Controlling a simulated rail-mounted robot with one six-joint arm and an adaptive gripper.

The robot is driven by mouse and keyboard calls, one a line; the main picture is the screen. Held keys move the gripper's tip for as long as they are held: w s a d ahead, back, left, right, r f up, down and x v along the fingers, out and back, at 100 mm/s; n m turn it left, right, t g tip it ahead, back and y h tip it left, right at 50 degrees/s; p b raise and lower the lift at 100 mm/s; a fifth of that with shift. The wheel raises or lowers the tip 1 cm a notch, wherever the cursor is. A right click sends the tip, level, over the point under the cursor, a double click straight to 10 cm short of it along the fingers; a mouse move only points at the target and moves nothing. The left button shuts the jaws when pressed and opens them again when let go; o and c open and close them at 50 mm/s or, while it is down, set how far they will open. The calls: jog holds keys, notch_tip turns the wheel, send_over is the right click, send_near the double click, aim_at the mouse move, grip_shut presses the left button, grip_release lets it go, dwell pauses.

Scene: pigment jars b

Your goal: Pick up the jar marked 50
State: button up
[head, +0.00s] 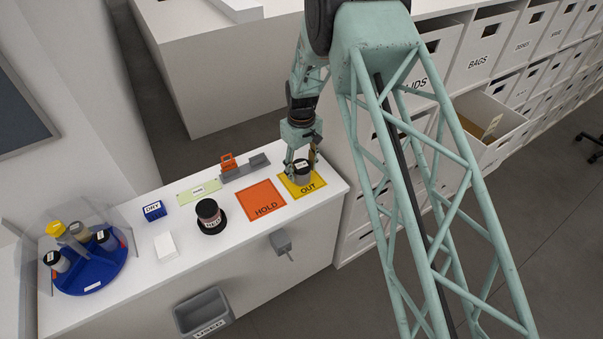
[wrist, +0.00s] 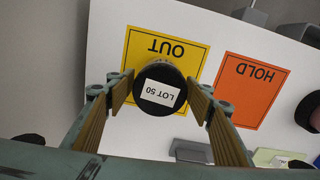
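The jar marked LOT 50 (wrist: 160,88) has a black lid with a white label and is seen from above in the wrist view. In the head view the jar (head: 302,173) is upright at the yellow OUT mat (head: 312,188). My gripper (wrist: 161,92) points down over it, one finger on each side. Both finger pads meet the lid's edges, with no clear gap, so it looks shut on the jar. My gripper also shows in the head view (head: 302,165). I cannot tell whether the jar's base, hidden below the lid, touches the mat.
The orange HOLD mat (head: 262,201) beside it is bare. A dark-lidded jar (head: 208,212) stands on a black round base further left. A blue turntable (head: 105,268) with several jars is at the far left. A grey holder (head: 245,170) stands behind the mats.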

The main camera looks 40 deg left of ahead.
aim_at(301, 165)
jog(key=c, duration=0.6)
jog(key=shift+r, duration=0.25)
jog(key=shift+r+b, duration=0.4)
jog(key=shift+r, duration=1.1)
jog(key=s+d+r+b, duration=0.1)
jog(key=s+d+b, duration=0.1)
jog(key=s+d, duration=0.8)
jog(key=shift+s+d+r, duration=0.25)
jog(key=shift+d, duration=0.75)
